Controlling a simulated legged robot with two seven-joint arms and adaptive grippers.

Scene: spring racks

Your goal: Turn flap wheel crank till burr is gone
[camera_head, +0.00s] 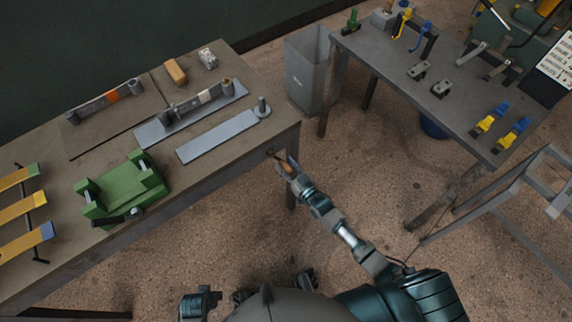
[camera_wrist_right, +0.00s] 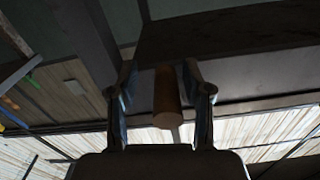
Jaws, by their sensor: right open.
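My right gripper (camera_head: 285,163) is at the front right corner of the left bench, just off its edge. A small brown handle (camera_head: 288,169) shows at its fingers. In the right wrist view a brown cylindrical handle (camera_wrist_right: 166,98), which looks like the crank's grip, stands between the two open fingers (camera_wrist_right: 165,90). The fingers are on either side of it, with gaps showing. A thin pale rod shows below the handle. I cannot make out the flap wheel or the burr. My left gripper is not clearly visible.
The left bench (camera_head: 240,68) carries a green vise-like fixture (camera_head: 125,188), flat metal plates (camera_head: 218,137), a wooden block (camera_head: 175,72) and yellow bars (camera_head: 22,207). A grey bin (camera_head: 308,75) stands between it and the right table (camera_head: 440,122). A metal frame (camera_head: 500,195) stands at right.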

